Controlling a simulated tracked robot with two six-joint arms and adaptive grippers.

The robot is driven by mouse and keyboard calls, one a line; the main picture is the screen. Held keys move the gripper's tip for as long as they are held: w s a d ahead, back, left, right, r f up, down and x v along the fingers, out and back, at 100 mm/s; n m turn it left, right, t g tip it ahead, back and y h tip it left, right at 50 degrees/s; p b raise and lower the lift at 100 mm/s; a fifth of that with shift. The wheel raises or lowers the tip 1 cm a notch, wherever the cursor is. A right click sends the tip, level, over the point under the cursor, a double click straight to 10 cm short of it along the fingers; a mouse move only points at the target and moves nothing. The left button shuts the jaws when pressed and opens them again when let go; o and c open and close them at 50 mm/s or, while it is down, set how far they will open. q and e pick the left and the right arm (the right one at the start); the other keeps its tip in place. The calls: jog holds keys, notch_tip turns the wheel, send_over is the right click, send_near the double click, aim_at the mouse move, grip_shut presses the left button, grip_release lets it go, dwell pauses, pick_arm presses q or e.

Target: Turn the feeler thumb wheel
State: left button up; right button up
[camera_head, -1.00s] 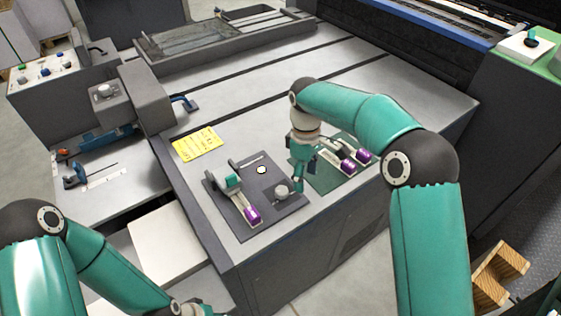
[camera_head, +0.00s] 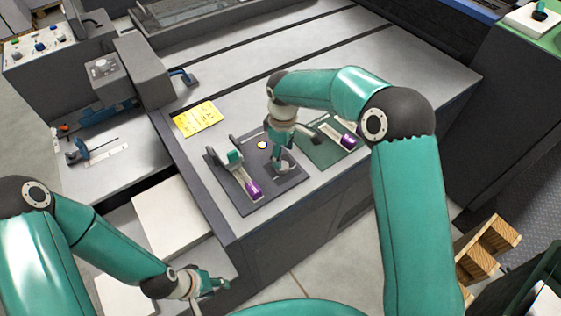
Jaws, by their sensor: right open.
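A dark plate (camera_head: 243,203) on the grey machine table carries a teal lever with a purple end (camera_head: 254,189) and a pale round button (camera_head: 262,145). A small silver knob, likely the feeler thumb wheel, stood at the plate's right side earlier. It is now mostly hidden by my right gripper (camera_head: 283,167), which points down over that spot with open fingers. I cannot tell whether they touch it. My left gripper (camera_head: 213,284) is low at the front left, away from the plate; its fingers are too small to read.
A green plate (camera_head: 322,153) with a second purple-ended lever (camera_head: 348,142) lies right of the dark plate, partly behind my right arm. A yellow note (camera_head: 197,118) lies behind. White blocks (camera_head: 172,219) stand at left. Wooden pieces (camera_head: 487,248) sit lower right.

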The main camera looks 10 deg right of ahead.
jog(key=shift+f+p, duration=0.4)
jog(key=shift+f, duration=2.4)
